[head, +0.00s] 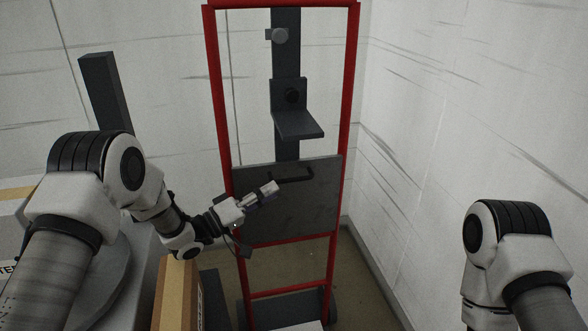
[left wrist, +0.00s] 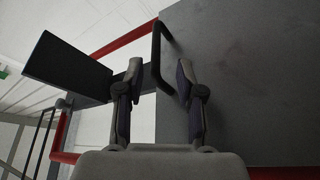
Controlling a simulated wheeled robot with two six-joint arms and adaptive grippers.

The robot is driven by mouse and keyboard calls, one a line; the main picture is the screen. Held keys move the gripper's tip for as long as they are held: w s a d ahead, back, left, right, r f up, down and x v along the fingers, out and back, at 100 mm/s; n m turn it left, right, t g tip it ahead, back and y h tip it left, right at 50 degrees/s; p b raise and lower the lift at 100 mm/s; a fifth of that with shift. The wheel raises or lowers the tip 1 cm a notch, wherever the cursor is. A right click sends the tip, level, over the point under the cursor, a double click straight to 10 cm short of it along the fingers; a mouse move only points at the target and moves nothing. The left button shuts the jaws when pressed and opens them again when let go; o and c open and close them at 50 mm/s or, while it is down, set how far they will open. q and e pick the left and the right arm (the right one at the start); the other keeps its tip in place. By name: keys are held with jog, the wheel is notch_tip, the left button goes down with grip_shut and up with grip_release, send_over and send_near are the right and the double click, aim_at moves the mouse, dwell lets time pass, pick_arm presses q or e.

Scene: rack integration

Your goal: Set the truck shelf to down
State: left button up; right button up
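The truck shelf (head: 300,205) is a dark grey panel standing upright, folded flat against the red hand truck frame (head: 349,75). A black bar handle (head: 292,178) is on its face near the top edge. My left gripper (head: 272,188) is in front of the panel, close to the left end of the handle. In the left wrist view the gripper (left wrist: 159,78) is open, with the handle (left wrist: 156,55) between or just beyond its fingertips; contact cannot be told. The panel (left wrist: 260,90) fills the right side there. My right gripper is out of view.
A dark post (head: 286,55) with an L-shaped bracket (head: 300,128) rises above the shelf. A cardboard box (head: 176,295) stands at the lower left. White walls close in behind and at right (head: 450,130). Some floor (head: 365,285) is clear right of the truck.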

aim_at(292, 180)
pick_arm(q)
jog(key=x, duration=0.7)
jog(key=shift+s+d+r, duration=0.1)
jog(key=shift+s+r, duration=0.05)
jog(key=shift+r, duration=0.05)
grip_shut()
